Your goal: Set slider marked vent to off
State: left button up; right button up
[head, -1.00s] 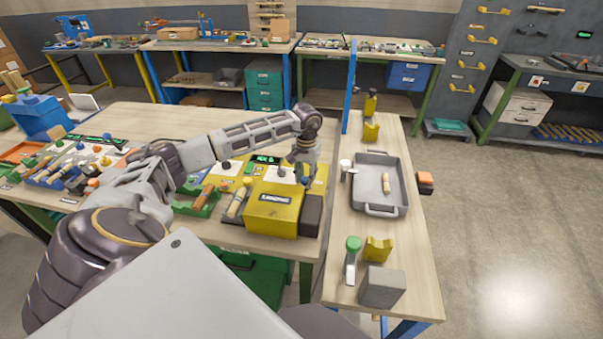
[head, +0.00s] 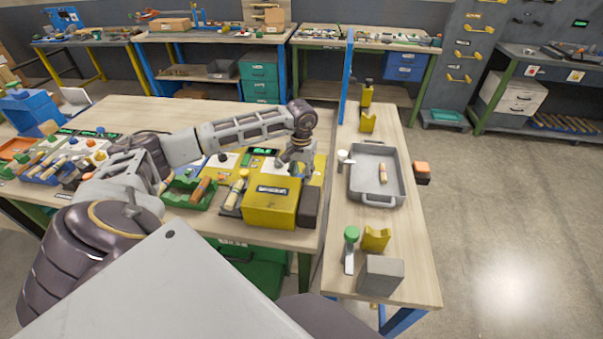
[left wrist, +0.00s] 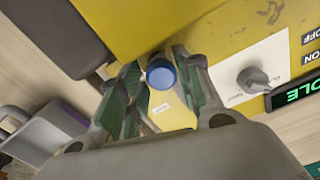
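The yellow control panel shows in the left wrist view (left wrist: 215,28). A round blue knob (left wrist: 161,74) stands over a yellow strip with a small white label, too blurred to read surely; I take it as the vent slider. My left gripper (left wrist: 163,72) points down at the panel, its green-padded fingers close against both sides of this knob. In the head view my left gripper (head: 297,165) is over the panel behind the yellow box (head: 270,200) and hides the slider. My right gripper is not in view.
A grey rotary knob (left wrist: 252,80) on a white plate, OFF and ON labels and a green-lit display (left wrist: 298,92) are beside the fingers. A dark block (head: 309,207) adjoins the yellow box. A grey tray (head: 376,198) lies on the right-hand table.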

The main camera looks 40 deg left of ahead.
aim_at(301, 176)
pick_arm(q)
jog(key=shift+o, duration=1.2)
jog(key=shift+r, duration=0.15)
jog(key=shift+r, duration=0.25)
notch_tip(301, 176, up, 11)
jog(key=shift+r, duration=0.2)
